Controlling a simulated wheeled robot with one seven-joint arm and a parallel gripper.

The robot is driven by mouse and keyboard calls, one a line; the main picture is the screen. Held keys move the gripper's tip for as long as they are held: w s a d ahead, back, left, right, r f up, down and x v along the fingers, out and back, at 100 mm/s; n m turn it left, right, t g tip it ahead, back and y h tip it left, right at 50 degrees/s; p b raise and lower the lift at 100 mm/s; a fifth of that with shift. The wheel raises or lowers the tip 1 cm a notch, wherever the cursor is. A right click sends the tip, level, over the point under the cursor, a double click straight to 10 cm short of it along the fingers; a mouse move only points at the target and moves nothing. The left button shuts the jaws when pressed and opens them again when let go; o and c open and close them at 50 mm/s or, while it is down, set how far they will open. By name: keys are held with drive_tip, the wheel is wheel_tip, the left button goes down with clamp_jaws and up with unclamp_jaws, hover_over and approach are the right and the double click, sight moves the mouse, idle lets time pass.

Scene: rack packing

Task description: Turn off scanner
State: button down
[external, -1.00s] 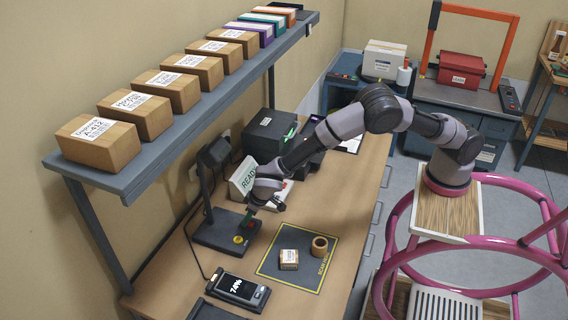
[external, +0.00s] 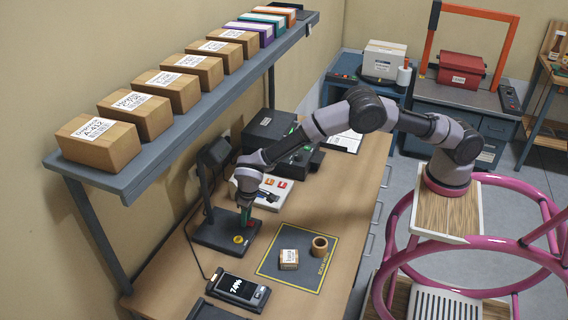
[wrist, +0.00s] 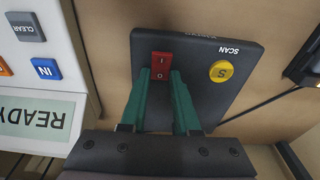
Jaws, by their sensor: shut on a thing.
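The scanner (external: 212,236) is a black stand with a flat base and a raised head (external: 215,152) on a post. In the wrist view its base (wrist: 207,95) carries a red rocker switch (wrist: 161,66) marked I and 0, and a yellow S button (wrist: 221,71) to the right. My gripper (external: 246,220) points down over the base. The yellow button also shows in the external view (external: 239,240), apart from the fingers.
A white button panel (external: 272,193) with a READY display (wrist: 38,120) stands close beside the scanner. A handheld device (external: 238,290) reading 74% lies in front. A small box (external: 289,259) and a brown ring (external: 320,244) sit on the dark mat (external: 300,276). A shelf of boxes hangs above.

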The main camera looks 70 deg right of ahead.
sight(250, 223)
drive_tip(key=c, duration=0.6)
unclamp_jaws()
drive_tip(key=shift+c, duration=0.2)
wheel_tip(250, 223, up, 11)
drive_tip(key=s, duration=0.1)
drive_tip(key=shift+s+f, duration=0.15)
drive_tip(key=shift+s, duration=0.05)
